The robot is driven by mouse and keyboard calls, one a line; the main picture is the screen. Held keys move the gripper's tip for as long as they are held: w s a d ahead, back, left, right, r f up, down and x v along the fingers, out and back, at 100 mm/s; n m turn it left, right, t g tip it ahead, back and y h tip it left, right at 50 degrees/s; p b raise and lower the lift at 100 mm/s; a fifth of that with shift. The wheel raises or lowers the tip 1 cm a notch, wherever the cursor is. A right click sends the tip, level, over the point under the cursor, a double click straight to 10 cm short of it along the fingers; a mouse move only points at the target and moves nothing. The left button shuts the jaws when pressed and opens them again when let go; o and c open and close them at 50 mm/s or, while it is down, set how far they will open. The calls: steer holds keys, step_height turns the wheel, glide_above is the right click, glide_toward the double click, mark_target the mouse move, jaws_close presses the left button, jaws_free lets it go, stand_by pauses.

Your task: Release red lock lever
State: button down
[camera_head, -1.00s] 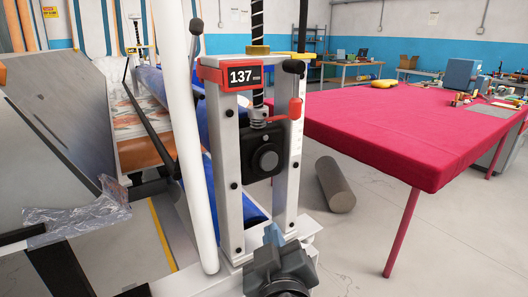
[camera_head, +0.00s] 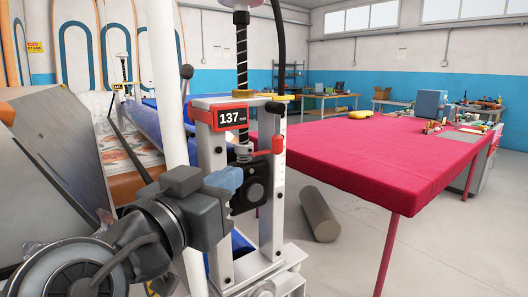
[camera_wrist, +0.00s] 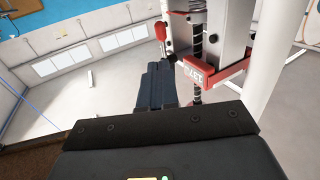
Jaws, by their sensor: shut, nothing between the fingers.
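In the wrist view the red lever (camera_wrist: 160,31) is near the top, past my fingertips. My gripper (camera_head: 228,179) is shut and empty, in front of the frame, left of and below the lever and apart from it. Its fingers (camera_wrist: 157,80) point toward the lever in the wrist view. The gripper partly covers the black clamp block (camera_head: 252,182) with its round knob.
A red-framed display (camera_head: 228,118) reading 137 sits on the frame's top left. A white post (camera_head: 163,100) stands left of the frame.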

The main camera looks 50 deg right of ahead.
mark_target(276, 148)
steer(key=d+p, duration=0.1)
steer(key=d, duration=0.3)
steer(key=w+d+p, duration=0.1)
steer(key=d, duration=0.3)
steer(key=w+d+p, duration=0.1)
steer(key=d, duration=0.3)
steer(key=shift+w+d+r, duration=0.2)
steer(key=shift+d, duration=0.15)
steer(key=shift+w+d+f, duration=0.1)
steer(key=shift+w+d, duration=0.05)
steer(key=shift+d, duration=0.45)
steer(key=shift+f, duration=0.1)
